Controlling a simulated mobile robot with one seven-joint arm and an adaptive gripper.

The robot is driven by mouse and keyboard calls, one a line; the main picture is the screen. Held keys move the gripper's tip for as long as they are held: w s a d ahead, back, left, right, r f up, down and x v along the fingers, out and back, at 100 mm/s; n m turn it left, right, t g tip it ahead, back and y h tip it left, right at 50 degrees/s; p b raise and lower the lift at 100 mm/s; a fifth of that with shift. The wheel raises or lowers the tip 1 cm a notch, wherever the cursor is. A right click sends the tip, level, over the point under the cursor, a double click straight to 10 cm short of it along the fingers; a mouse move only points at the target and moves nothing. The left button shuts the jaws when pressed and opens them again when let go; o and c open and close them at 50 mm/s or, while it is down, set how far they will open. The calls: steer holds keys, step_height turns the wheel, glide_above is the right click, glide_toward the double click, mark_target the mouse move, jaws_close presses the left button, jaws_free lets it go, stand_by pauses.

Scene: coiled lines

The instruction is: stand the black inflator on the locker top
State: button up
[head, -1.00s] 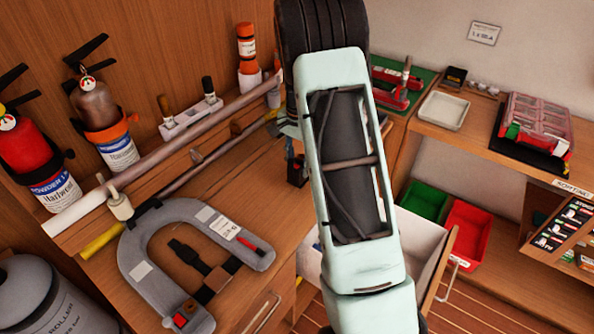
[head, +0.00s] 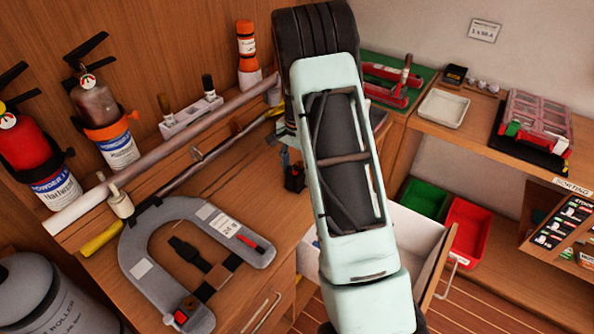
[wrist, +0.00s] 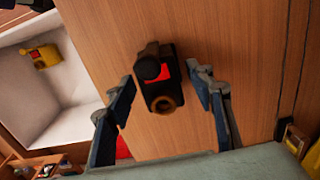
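The black inflator (wrist: 160,80), with a red patch and a brownish ring at one end, is on the wooden locker top (wrist: 215,30) in the wrist view. My gripper (wrist: 166,102) is open, with one finger on each side of the inflator and visible gaps on both sides. I cannot tell whether the inflator stands or lies. In the head view a small dark part of it (head: 295,178) shows beside my arm, which hides the rest. The locker top (head: 255,190) runs left from there.
A grey horseshoe lifejacket (head: 145,250) lies on the locker top at the left. A pale open drawer (head: 410,225) juts out at the right; a yellow thing (wrist: 40,56) lies in it. A long pole (head: 180,135) and extinguishers (head: 45,160) line the back.

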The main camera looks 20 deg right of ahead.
mark_target(297, 169)
step_height(297, 169, up, 12)
steer(key=shift+r+b, duration=0.2)
steer(key=shift+b, duration=0.25)
stand_by(0.5)
